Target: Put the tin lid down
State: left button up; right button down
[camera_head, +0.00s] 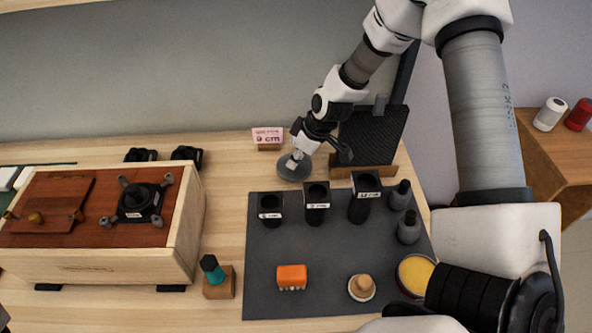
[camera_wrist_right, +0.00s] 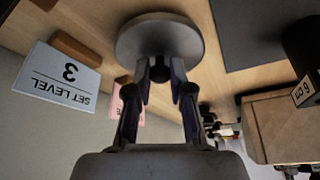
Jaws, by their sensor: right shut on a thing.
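The tin lid (camera_head: 292,170) is a round grey disc at the back of the table, just left of the black panel. My right gripper (camera_head: 298,156) is shut on its knob from above. In the right wrist view the lid (camera_wrist_right: 160,38) sits between and beyond the fingertips (camera_wrist_right: 161,75), its flat face broad to the camera. I cannot tell whether the lid touches the table. An open round tin with a yellow filling (camera_head: 416,275) stands at the front right of the dark mat, partly hidden by my arm. My left gripper is not in view.
On the dark mat (camera_head: 262,300) stand several black cylinders, grey bottles (camera_head: 408,228), an orange block (camera_head: 291,277) and a wooden knob (camera_head: 361,287). A pink "9 cm" card (camera_head: 268,136) and a black panel (camera_head: 372,135) flank the lid. A wooden box (camera_head: 120,262) stands left.

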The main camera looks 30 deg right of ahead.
notch_tip(320, 180, down, 3)
jog(key=shift+r+b, duration=0.2)
jog(key=shift+b, duration=0.35)
jog(key=shift+r, duration=0.25)
jog(key=shift+f, duration=0.15)
jog(key=c, duration=1)
grip_release()
jog(key=shift+c, duration=0.2)
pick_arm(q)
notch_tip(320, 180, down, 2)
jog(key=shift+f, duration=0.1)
